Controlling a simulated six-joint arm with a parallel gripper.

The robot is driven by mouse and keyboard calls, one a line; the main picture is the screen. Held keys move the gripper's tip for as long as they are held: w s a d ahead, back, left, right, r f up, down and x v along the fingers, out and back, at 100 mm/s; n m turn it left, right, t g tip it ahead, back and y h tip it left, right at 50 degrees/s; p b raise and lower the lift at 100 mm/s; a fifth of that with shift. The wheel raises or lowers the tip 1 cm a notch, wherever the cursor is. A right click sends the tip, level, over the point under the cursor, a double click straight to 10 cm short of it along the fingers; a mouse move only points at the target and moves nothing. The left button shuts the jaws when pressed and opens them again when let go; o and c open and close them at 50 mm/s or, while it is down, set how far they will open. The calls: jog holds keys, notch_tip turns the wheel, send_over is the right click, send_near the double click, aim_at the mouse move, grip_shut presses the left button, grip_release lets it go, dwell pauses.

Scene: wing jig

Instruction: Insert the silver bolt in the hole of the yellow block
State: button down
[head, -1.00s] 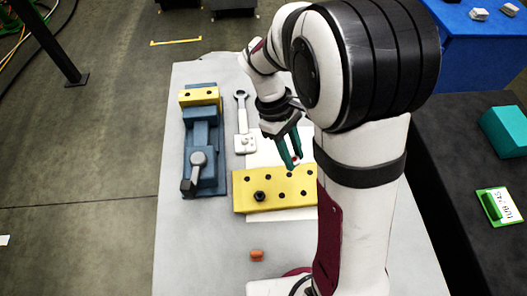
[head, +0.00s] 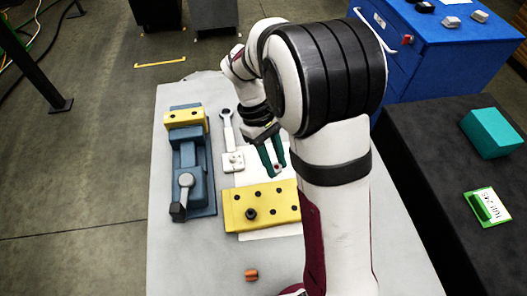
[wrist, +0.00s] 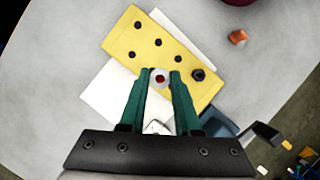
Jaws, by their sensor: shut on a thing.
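The yellow block (head: 238,204) lies on the table and has several dark holes in its top. It also shows in the wrist view (wrist: 178,62). A black bolt (head: 251,214) stands in one hole at its near left, also seen in the wrist view (wrist: 198,75). My gripper (wrist: 160,78) is shut on a small silver bolt (wrist: 160,73) with a red centre, held between the green fingertips. In the head view my gripper (head: 275,170) is beyond the block's far edge, above the white sheet. The bolt's lower part is hidden in the wrist view.
A blue vise (head: 188,150) with a yellow jaw piece stands left of the block. A grey-white wrench-like tool (head: 229,140) lies beside it. A small orange piece (head: 251,274) lies nearer on the table. A white sheet (head: 250,172) lies partly under the block.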

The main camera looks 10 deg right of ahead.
jog(key=w+a+m+y, duration=0.3)
jog(key=w+a+m, duration=0.3)
jog(key=w+m, duration=0.25)
notch_tip(320, 180, up, 5)
jog(key=m+t+y, duration=0.3)
jog(key=m+t, duration=0.4)
jog(key=m, duration=1.8)
send_over(170, 115)
jog(key=s+d, duration=0.1)
jog(key=shift+d+f, duration=0.1)
jog(key=shift+f, duration=2.75)
jog(key=shift+f, duration=0.1)
jog(key=shift+f, duration=1.1)
jog(key=c, duration=0.5)
grip_release()
jog(key=shift+c, duration=0.2)
